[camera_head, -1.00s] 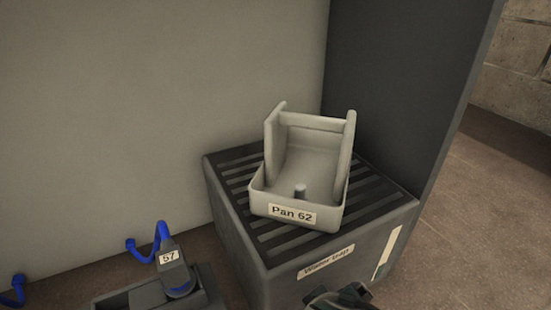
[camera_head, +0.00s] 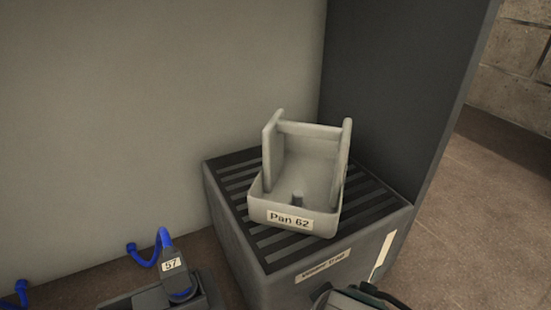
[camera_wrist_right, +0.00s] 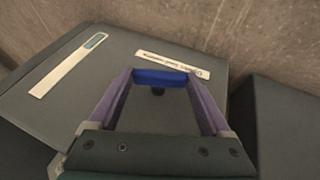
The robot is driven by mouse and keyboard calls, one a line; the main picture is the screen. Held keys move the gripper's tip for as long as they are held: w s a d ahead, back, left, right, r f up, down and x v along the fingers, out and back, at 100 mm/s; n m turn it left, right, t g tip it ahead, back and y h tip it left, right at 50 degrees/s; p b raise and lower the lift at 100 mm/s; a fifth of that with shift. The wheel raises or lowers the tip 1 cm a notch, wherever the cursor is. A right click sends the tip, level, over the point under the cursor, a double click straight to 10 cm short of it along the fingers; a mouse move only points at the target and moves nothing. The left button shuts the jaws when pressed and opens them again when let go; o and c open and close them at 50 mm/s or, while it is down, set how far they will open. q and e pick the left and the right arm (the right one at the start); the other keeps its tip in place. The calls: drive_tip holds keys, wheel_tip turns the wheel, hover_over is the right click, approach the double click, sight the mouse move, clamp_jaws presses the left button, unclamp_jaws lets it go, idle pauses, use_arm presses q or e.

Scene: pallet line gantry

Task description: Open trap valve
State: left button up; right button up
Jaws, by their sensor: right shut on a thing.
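The dark water trap box (camera_head: 320,285) stands at the centre of the head view, with a slatted top and a worn label on its front that seems to read "Water trap". In the right wrist view, a blue bar (camera_wrist_right: 160,77), apparently the valve handle, stands out from the box face on a dark stem. My right gripper (camera_wrist_right: 161,76) is shut on this bar, one purple finger at each end. In the head view, part of my right arm shows at the bottom edge and covers the lower front of the box. My left gripper is not in view.
A pale pan (camera_head: 292,219) marked "Pan 62" sits on the box's slatted top. A grey device (camera_head: 173,266) marked "57", with a blue hose, is at lower left. A dark panel (camera_head: 395,95) rises behind the box. Floor (camera_head: 480,235) is clear at right.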

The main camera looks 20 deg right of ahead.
drive_tip(key=shift+d+r+y+p, duration=0.25)
drive_tip(key=shift+y+p, duration=0.55)
drive_tip(key=shift+y, duration=0.1)
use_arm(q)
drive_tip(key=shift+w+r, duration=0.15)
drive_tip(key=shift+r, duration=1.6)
use_arm(e)
drive_tip(key=shift+f+m+y, duration=0.2)
drive_tip(key=shift+m+y, duration=0.1)
drive_tip(key=shift+y, duration=0.6)
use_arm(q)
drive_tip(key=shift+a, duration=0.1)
use_arm(e)
drive_tip(key=o, duration=1.2)
drive_tip(key=shift+c, duration=0.2)
use_arm(q)
drive_tip(key=shift+p, duration=0.3)
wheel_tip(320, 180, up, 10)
drive_tip(key=p, duration=1)
use_arm(e)
drive_tip(key=v, duration=1)
